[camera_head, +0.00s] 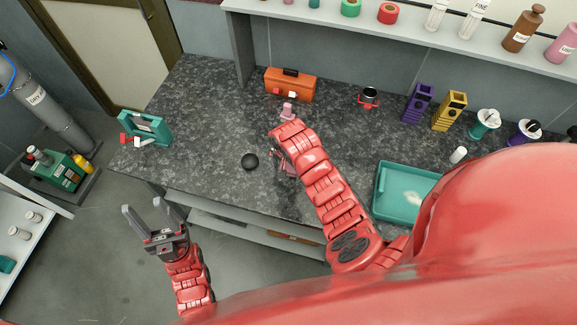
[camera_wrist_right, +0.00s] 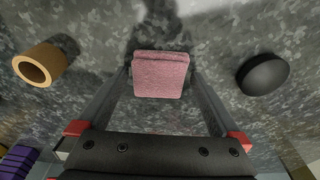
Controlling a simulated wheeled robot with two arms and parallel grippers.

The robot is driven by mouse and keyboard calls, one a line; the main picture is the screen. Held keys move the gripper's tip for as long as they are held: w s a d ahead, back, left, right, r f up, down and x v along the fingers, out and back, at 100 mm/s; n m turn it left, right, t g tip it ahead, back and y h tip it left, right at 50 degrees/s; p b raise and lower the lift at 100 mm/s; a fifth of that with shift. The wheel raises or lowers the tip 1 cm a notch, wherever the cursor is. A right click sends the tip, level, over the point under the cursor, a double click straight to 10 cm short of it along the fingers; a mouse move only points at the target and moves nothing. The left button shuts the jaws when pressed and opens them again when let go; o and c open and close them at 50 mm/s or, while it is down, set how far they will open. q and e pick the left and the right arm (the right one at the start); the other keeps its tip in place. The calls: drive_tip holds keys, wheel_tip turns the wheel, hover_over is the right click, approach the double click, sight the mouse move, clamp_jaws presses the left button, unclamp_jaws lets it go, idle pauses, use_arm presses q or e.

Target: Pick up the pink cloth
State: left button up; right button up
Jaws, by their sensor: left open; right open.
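The pink cloth (camera_wrist_right: 160,74) shows in the right wrist view as a small folded square on the dark speckled worktop. My open right gripper (camera_wrist_right: 160,88) has one finger on each side of it, with a gap to each. The cloth's height relative to the fingertips is hard to tell. In the head view my right arm reaches over the worktop, and its gripper (camera_head: 284,163) and the cloth are mostly hidden by the arm. My left gripper (camera_head: 154,218) is open and empty, off the worktop's front left edge.
A black round object (camera_wrist_right: 263,74) and a tan roll (camera_wrist_right: 40,68) flank the cloth. An orange box (camera_head: 291,84) and a small pink item (camera_head: 287,111) stand behind. A teal tray (camera_head: 404,204) is right of my arm, a teal holder (camera_head: 146,128) far left.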

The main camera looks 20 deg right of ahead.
sight(291, 170)
drive_tip(key=shift+c, duration=0.3)
drive_tip(key=c, duration=1)
drive_tip(key=shift+c, duration=0.2)
drive_tip(key=shift+r, duration=0.15)
drive_tip(key=shift+r+b, duration=0.5)
drive_tip(key=shift+b, duration=0.15)
drive_tip(key=shift+s+r+b, duration=0.25)
drive_tip(key=shift+r+b, duration=0.6)
drive_tip(key=shift+r, duration=0.2)
drive_tip(key=shift+s, duration=0.9)
drive_tip(key=s+p, duration=0.1)
drive_tip(key=s, duration=0.3)
drive_tip(key=s+r+p, duration=0.1)
drive_tip(key=s, duration=0.3)
drive_tip(key=s+a+p, duration=0.1)
drive_tip(key=s, duration=0.3)
drive_tip(key=shift+s+r+p, duration=0.35)
drive_tip(key=shift+s+p, duration=0.05)
drive_tip(key=shift+s, duration=0.45)
